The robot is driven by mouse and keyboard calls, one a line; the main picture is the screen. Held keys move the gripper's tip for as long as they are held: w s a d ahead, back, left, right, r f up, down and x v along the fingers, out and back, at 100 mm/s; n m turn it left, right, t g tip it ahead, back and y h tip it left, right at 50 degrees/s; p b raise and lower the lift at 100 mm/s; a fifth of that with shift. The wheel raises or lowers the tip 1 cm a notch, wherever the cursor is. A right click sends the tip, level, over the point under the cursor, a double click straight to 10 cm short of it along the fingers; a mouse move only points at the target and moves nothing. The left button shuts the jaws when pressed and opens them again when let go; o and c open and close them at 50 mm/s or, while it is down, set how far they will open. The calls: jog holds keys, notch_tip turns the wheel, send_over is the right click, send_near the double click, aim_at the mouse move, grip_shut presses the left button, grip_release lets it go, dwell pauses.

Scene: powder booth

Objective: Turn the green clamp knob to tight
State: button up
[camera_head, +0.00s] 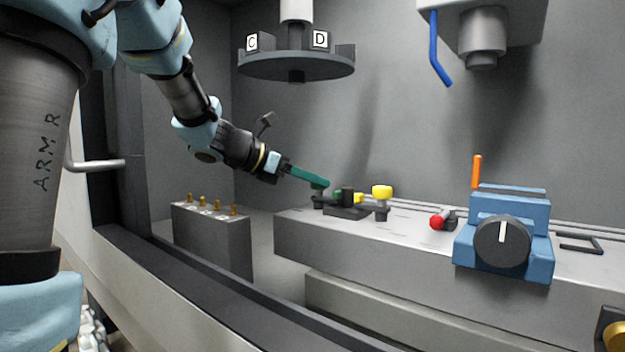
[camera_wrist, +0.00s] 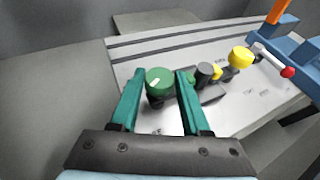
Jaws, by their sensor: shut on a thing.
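The green clamp knob (camera_wrist: 161,78) shows in the wrist view as a round green cap with a short white mark on its top. It sits between the two teal fingers of my gripper (camera_wrist: 159,73), which is shut on it. In the head view my gripper (camera_head: 321,184) reaches from the upper left to the left end of the grey bench. There the fingers mostly hide the knob. A yellow knob (camera_head: 382,192) stands to the right of it and also shows in the wrist view (camera_wrist: 240,57). I cannot read any tight marking.
A black cylinder (camera_head: 347,195) stands between the green and yellow knobs. A blue block with a black dial (camera_head: 502,243), an orange post (camera_head: 477,171) and a red-ended lever (camera_head: 437,222) are to the right. A round hanger (camera_head: 296,67) hangs above. A grey block with brass pins (camera_head: 215,240) stands left.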

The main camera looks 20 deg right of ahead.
grip_shut()
